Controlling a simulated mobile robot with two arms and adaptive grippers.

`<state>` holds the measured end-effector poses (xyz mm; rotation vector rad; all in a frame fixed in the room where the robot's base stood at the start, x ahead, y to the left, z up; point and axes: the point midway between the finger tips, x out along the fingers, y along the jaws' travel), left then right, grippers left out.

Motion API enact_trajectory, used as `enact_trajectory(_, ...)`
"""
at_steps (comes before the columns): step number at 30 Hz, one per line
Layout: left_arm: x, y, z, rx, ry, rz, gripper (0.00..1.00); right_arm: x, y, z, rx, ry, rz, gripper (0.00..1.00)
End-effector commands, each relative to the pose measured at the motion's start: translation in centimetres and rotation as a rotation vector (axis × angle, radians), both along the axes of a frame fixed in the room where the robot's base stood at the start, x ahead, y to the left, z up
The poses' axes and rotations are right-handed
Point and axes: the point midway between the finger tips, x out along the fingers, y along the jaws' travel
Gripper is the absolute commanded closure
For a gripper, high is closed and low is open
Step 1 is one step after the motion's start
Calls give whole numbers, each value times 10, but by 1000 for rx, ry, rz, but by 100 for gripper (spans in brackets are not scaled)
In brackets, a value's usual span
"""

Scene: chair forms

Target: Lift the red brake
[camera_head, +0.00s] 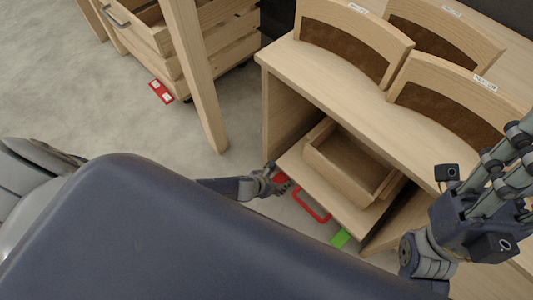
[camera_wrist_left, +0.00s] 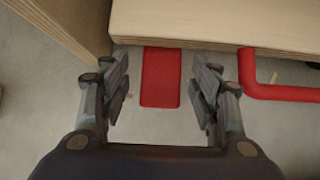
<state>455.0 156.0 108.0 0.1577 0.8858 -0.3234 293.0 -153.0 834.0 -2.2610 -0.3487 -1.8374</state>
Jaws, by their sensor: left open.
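The red brake (camera_wrist_left: 160,78) is a flat red pedal reaching out from under the low front edge of the wooden chair-form unit. In the left wrist view it lies between the two fingers of my left gripper (camera_wrist_left: 162,88), which is open; I see no contact. In the head view the red brake (camera_head: 281,178) shows as a small patch beside my left gripper (camera_head: 278,186), low near the floor and partly covered by it. My right gripper (camera_head: 507,160) is at the right edge of the head view, its fingers partly cut off, away from the brake.
A red bar handle (camera_head: 310,207) sticks out right of the brake, and a green pedal (camera_head: 340,238) lies farther right. The unit's wooden shelf (camera_head: 325,190) overhangs them. A wooden cart with another red pedal (camera_head: 161,91) stands back left. Floor between is clear.

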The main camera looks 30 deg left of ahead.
Motion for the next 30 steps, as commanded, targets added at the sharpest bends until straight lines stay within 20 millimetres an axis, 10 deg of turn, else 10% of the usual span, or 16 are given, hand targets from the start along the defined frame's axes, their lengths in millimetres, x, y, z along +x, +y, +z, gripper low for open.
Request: enact_trajectory(30,-59,21,77,1,3,1,43,0,0,0,0,1,0,60)
